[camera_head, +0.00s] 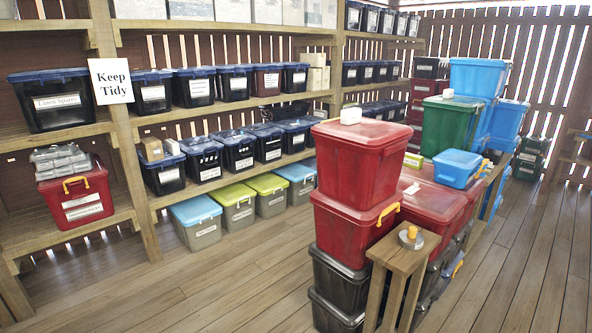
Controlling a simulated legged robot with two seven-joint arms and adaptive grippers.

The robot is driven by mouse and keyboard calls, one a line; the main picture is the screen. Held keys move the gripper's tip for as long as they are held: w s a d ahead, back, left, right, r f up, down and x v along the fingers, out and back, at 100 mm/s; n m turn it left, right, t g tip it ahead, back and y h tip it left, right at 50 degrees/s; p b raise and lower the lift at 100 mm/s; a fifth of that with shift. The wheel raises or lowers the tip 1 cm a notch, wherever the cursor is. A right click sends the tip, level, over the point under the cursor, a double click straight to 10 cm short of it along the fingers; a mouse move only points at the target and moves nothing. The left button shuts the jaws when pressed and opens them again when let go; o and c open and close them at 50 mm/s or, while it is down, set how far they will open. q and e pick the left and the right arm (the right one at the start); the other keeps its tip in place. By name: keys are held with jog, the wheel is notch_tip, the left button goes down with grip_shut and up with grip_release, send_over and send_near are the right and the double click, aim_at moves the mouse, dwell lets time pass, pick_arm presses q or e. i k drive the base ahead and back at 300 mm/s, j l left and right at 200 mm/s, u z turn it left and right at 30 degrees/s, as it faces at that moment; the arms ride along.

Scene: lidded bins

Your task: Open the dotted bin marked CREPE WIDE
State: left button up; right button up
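I cannot pick out a bin marked CREPE WIDE; most labels are too small to read, and no dots show clearly on any bin. Lidded bins with white labels stand on the left shelves, among them a large black bin with a dark blue lid (52,100) and a red bin (77,199) below it. Black bins with blue lids (237,151) line the middle shelf. Grey bins with yellow-green lids (235,207) and light blue lids (195,222) stand beneath. All the lids I can make out are on. Neither of my grippers is in view.
Stacked red bins (360,167) over black bins (340,279) stand right of centre, behind a small wooden stool (403,250). Green (450,127) and blue bins (478,78) stand behind. A "Keep Tidy" sign (111,81) hangs on a shelf post. The plank floor (215,285) is clear at front left.

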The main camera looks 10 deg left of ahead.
aim_at(235, 161)
jog(key=i+j+u, duration=0.35)
jog(key=i, duration=0.4)
jog(key=i+u, duration=0.3)
jog(key=i, duration=0.45)
jog(key=i+l+u, duration=0.2)
jog(key=i+u, duration=0.15)
jog(key=i, duration=0.45)
